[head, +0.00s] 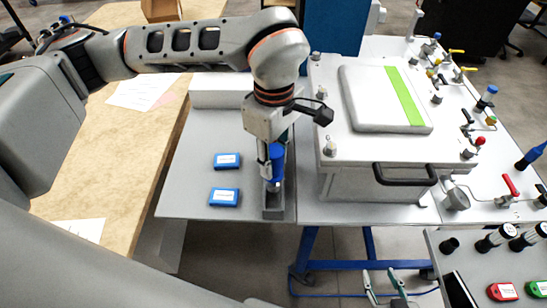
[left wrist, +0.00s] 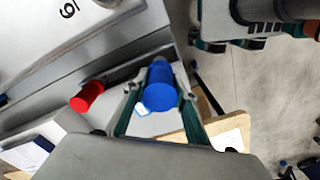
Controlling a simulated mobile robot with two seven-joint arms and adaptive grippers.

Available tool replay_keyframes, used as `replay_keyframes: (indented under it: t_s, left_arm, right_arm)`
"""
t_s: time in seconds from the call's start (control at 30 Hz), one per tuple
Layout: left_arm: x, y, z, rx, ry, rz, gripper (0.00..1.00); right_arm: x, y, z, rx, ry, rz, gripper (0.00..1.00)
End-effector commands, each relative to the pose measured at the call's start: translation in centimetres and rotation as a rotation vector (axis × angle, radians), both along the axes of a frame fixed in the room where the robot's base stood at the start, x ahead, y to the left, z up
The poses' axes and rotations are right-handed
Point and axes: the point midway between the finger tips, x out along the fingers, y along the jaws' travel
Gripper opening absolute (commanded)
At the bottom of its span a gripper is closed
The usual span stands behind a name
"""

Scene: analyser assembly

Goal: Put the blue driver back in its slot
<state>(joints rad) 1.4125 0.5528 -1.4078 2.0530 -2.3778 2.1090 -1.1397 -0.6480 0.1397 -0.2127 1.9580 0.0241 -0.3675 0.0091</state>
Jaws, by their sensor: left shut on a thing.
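The blue driver (head: 277,158) is upright in my left gripper (head: 270,172), which is shut on it. Its blue handle (left wrist: 160,90) also shows between the teal fingers in the left wrist view. A small grey block holder (head: 273,211) stands directly below the driver at the front right of the grey side table. The driver's lower end is at the holder's top; I cannot tell whether it is inside the slot. My right gripper (head: 385,285) is low at the bottom of the head view, with its teal fingers apart and nothing between them.
Two blue boxes (head: 226,160) (head: 224,197) lie left of the holder. A white unit with a black handle (head: 405,174) stands close to the right. Valves and a panel with knobs (head: 497,238) are farther right. A red cylinder (left wrist: 86,97) shows in the left wrist view.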

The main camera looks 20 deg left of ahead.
Motion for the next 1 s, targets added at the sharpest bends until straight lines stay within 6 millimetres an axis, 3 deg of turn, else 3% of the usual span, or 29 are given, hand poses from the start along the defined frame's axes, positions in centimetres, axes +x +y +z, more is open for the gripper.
replay_keyframes:
  t_s: [1.0]
  left_arm:
    - [0.0, 0.0, -1.4, 0.000, 0.000, 0.001, 0.00]
  right_arm:
    - [-0.1, 0.0, -1.2, 0.000, 0.002, -0.001, 0.40]
